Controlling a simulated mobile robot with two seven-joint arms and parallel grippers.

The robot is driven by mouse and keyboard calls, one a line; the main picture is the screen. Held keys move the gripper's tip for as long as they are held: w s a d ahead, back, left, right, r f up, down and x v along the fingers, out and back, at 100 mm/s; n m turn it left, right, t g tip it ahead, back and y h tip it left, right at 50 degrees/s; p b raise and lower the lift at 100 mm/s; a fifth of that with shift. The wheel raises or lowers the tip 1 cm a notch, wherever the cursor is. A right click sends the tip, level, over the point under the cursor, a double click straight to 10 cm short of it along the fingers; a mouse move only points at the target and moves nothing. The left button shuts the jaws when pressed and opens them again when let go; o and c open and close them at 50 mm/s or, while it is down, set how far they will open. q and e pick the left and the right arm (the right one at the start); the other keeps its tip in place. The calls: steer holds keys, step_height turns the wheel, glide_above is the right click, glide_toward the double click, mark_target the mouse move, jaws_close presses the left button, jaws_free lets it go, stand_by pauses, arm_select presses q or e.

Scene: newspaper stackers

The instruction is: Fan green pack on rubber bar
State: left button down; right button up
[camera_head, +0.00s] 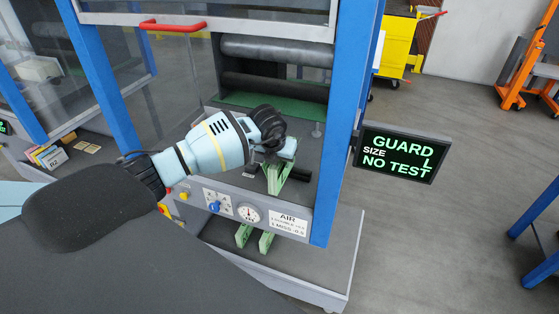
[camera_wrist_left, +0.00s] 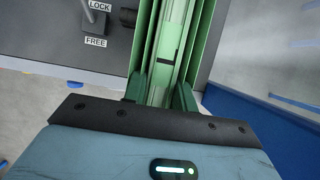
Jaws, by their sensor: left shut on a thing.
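The green pack (camera_head: 277,179) is a light-green long piece at the front of the machine's deck. My left gripper (camera_head: 282,158) is shut on it from above. In the left wrist view the pack (camera_wrist_left: 172,45) runs away between the two dark-green fingertips, with a dark mark across its pale middle. A short black bar (camera_head: 299,175), perhaps the rubber bar, shows just right of the pack; I cannot tell whether they touch. The gripper hides part of the pack and bar. My right gripper is not in view.
The guard with a red handle (camera_head: 173,26) is raised above. A sign (camera_head: 398,153) reads GUARD, SIZE L, NO TEST. The front panel has a gauge (camera_head: 249,212). Two green pieces (camera_head: 266,241) stand below it. A LOCK/FREE lever (camera_wrist_left: 90,12) is beside the pack. Blue posts (camera_head: 345,120) flank the opening.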

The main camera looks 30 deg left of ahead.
arm_select(q)
steer(key=shift+w+r, duration=0.15)
steer(key=shift+r, duration=3.25)
